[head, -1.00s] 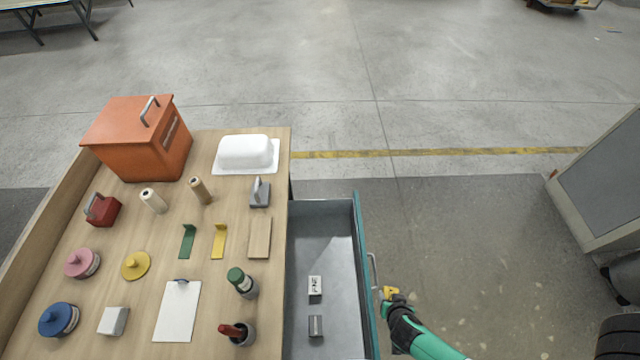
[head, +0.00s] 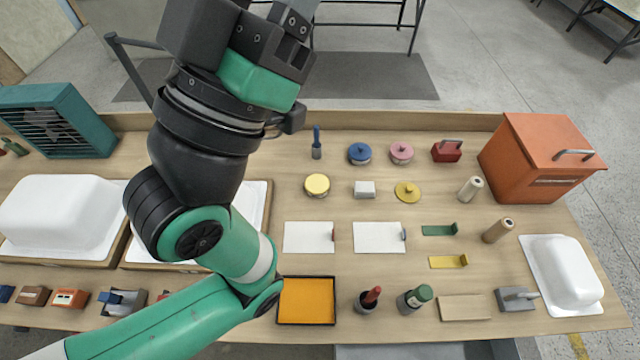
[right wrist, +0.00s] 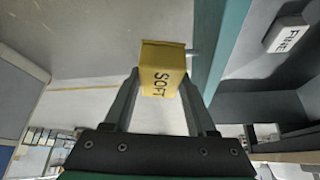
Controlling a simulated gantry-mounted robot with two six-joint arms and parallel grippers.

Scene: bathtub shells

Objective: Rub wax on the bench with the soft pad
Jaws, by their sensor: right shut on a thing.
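The soft pad is a yellow block marked SOFT (right wrist: 162,75), held between the fingers of my right gripper (right wrist: 160,88) in the right wrist view. My right gripper is not in the head view. The wooden bench (head: 330,265) runs across the head view. Tins with blue (head: 360,152), pink (head: 401,151) and yellow (head: 317,183) lids stand on it; no label tells which holds wax. My left arm crosses the left half of the head view, its gripper body (head: 280,40) at the top edge. The left fingers are out of frame.
A black tray with an amber inside (head: 307,300) lies at the bench's front. White shells (head: 60,215) stand left, another (head: 567,268) right, near an orange box (head: 538,160). Bottles and boards lie between.

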